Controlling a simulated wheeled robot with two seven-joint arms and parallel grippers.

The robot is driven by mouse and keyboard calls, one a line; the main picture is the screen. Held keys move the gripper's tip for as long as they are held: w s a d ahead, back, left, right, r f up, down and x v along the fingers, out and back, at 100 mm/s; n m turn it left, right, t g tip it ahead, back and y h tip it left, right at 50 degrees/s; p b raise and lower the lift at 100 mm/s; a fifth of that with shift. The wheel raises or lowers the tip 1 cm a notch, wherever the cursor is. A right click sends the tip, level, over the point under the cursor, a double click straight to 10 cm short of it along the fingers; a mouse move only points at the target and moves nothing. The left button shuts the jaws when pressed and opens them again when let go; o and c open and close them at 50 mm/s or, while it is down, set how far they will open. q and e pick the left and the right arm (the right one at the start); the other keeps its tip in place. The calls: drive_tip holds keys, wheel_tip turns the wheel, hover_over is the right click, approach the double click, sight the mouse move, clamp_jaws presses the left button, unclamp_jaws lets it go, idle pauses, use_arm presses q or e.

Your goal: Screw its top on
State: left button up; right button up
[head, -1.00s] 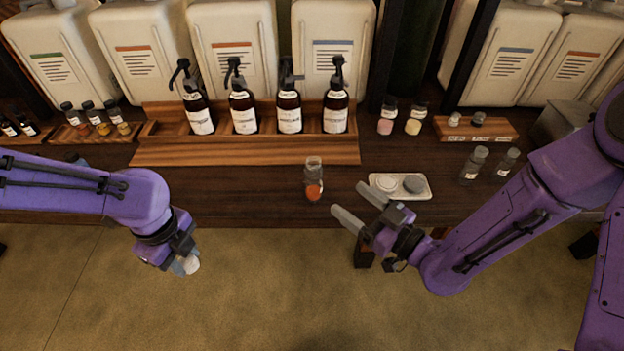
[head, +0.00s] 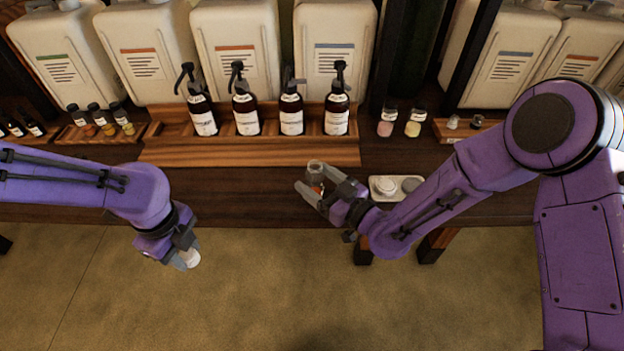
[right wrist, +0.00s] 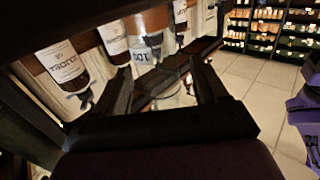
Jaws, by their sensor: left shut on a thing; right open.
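In the right wrist view, clear glass shows between the open fingers. My left gripper (head: 186,251) is shut on a small white thing (head: 191,258), mostly hidden by the fingers, out in front of the table's edge. It looks like a lid.
A pale tray (head: 396,198) with a white and a grey round piece lies right of the jar, close to my right arm. Dark pump bottles (head: 245,115) stand in a wooden rack (head: 250,152) behind. The table left of the jar is clear.

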use_arm(q)
drive_tip(key=shift+r, duration=0.15)
use_arm(e)
drive_tip(key=shift+w+a, duration=0.4)
drive_tip(key=shift+a, duration=0.05)
